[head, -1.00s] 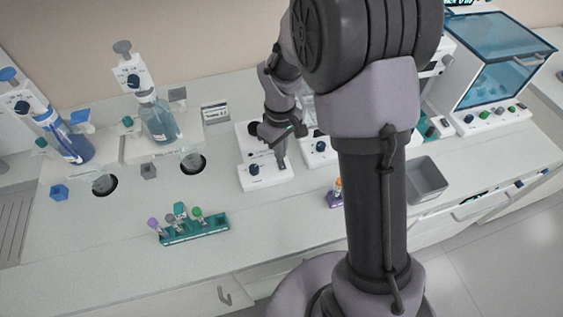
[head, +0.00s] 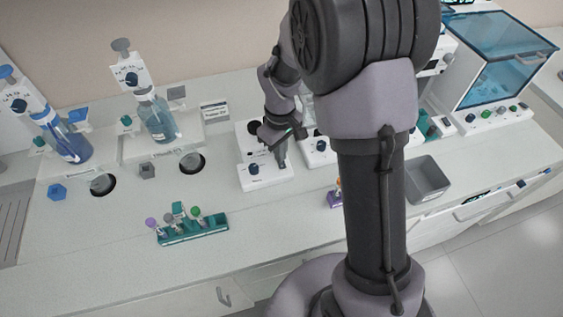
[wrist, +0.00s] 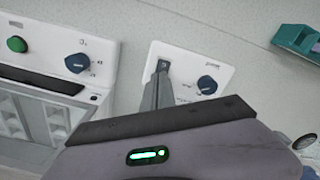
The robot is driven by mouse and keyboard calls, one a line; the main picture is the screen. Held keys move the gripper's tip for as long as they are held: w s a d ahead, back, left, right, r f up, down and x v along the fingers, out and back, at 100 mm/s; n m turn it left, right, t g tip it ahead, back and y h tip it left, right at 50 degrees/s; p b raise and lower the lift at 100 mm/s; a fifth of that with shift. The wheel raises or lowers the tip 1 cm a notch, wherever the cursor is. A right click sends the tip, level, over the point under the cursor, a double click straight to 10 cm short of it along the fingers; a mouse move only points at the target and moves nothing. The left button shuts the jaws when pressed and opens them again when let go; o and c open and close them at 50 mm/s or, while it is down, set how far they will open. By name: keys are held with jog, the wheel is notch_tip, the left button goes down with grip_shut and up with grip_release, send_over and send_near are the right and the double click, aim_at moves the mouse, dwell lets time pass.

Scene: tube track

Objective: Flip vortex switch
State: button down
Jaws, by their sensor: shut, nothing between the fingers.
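The vortex mixer (head: 265,178) is a white unit on the bench in the middle of the head view, with a dark blue knob (head: 254,169) on its front panel. In the wrist view its white panel shows the blue knob (wrist: 207,85) and a small dark switch (wrist: 160,65) to the left of it. My gripper (head: 283,164) is shut and empty, pointing down at the panel. In the wrist view my gripper's tips (wrist: 162,68) are right at the switch and partly cover it. I cannot tell whether they touch it or which way it is set.
A teal tube rack (head: 208,232) with several capped tubes stands in front on the left. A white unit with a green button (wrist: 17,45) is beside the mixer. A grey bin (head: 428,180) and a blue-lidded box (head: 500,75) are to the right. Bottles stand at the left.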

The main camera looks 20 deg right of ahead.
jog(key=shift+f, duration=0.25)
jog(key=shift+r, duration=0.1)
notch_tip(320, 180, up, 7)
jog(key=p, duration=0.5)
jog(key=shift+p, duration=0.4)
